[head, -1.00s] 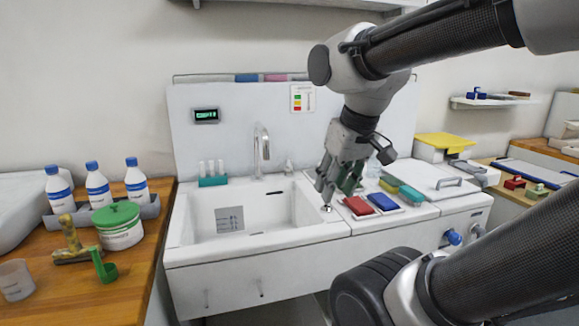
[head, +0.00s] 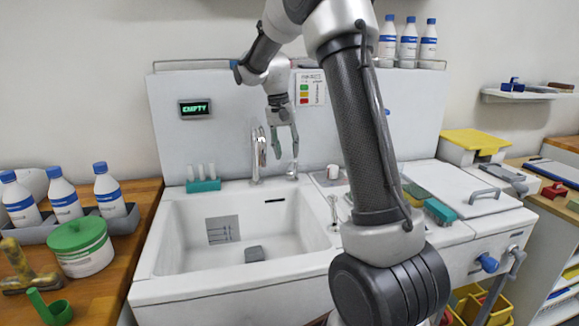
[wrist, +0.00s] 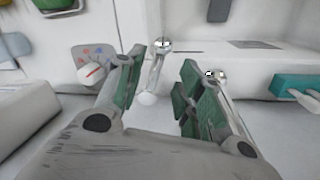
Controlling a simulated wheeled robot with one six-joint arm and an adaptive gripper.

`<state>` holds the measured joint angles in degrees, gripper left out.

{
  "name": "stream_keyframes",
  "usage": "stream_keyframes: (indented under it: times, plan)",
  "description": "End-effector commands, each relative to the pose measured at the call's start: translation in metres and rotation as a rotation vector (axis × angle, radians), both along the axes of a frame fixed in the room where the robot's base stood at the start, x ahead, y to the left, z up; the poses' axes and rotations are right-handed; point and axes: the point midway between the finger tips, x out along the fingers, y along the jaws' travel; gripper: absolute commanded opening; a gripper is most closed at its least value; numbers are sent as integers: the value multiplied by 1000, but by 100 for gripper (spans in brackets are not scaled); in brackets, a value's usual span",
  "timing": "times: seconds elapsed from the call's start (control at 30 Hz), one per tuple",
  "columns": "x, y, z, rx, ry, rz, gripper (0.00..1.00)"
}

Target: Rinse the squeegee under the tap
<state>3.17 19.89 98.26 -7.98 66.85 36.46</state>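My gripper (head: 285,140) points down at the back of the white sink (head: 185,262), beside the chrome tap (head: 258,150). Its green-padded fingers are apart in the wrist view (wrist: 155,92), with no held object visible. A short chrome stem with a ball end (wrist: 158,62) shows between the fingers, and it stands below the gripper in the head view (head: 293,170). Whether the fingers touch it I cannot tell. A small dark grey block (head: 254,254) lies in the basin; I cannot tell if it is the squeegee. No squeegee is clearly recognisable. No water is visible.
A teal rack (head: 203,186) stands left of the tap. A display (head: 195,109) on the back panel reads EMPTY. My forearm hides part of the right counter, where a teal block (head: 440,211) lies. Bottles and a green-lidded tub (head: 80,250) stand at left.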

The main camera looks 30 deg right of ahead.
Motion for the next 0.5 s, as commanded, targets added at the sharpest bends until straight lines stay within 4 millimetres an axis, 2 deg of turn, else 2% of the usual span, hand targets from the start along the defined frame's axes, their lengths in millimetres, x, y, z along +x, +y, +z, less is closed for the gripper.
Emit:
stream_keyframes:
  times: [0.23, 0.5]
  plan:
    - [-5, -5, -42, 1, 2, 1, 37]
    - [-6, -7, -57, 1, -2, 2, 37]
